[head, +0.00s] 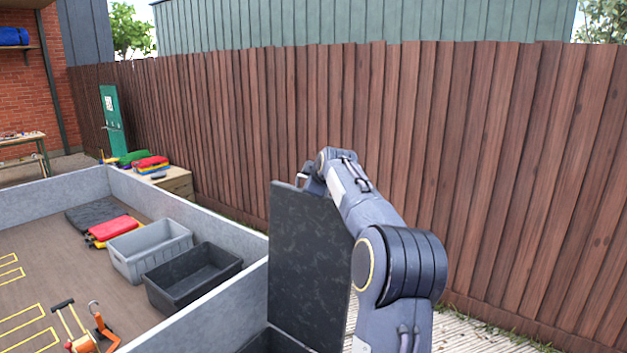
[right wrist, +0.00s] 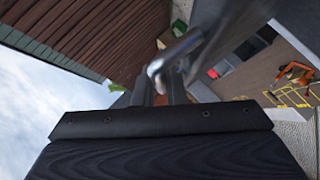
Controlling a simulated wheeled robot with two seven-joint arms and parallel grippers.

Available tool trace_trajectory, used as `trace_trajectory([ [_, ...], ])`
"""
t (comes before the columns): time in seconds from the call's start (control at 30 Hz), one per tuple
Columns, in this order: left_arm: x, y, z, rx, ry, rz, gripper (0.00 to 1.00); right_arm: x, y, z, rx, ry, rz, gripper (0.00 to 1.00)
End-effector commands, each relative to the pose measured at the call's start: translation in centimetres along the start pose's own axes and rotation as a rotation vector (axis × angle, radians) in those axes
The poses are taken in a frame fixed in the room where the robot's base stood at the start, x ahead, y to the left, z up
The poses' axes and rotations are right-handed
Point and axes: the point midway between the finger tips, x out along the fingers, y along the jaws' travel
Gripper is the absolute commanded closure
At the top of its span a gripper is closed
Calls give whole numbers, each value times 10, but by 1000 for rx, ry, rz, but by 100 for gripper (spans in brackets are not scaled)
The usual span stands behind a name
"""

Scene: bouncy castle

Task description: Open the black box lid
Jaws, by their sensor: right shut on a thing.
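The black box lid (head: 308,262) stands about upright in the head view, a dark mottled panel. The black box (head: 272,342) below it is cut off by the bottom edge, and its inside mostly cannot be seen. My right arm reaches over the right side of the lid. My right gripper (head: 303,184) is at the lid's top edge, partly hidden by the arm, and shut on the lid. In the right wrist view, a blurred grey metal part (right wrist: 185,58) shows ahead of the gripper; I cannot tell what it is. My left gripper is not in view.
A grey wall (head: 190,210) runs left of the lid. Beyond it are a black crate (head: 165,285), a grey crate (head: 130,262), a red bag (head: 115,228) and an orange tool (head: 82,343). A wooden fence (head: 500,180) stands behind my right arm.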

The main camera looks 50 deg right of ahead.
Motion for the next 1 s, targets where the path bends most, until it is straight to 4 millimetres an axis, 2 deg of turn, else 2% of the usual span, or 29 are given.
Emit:
trace_trajectory([
  [0.5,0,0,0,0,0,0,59,2,-4,1,-1,-2,-7,100],
  [0.53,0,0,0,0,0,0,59,2,-4,1,-1,-2,-7,88],
  [0.7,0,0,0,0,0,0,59,2,-4,1,-1,-1,-7,67],
  [1.0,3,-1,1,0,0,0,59,-2,-5,1,-1,-2,-8,67],
])
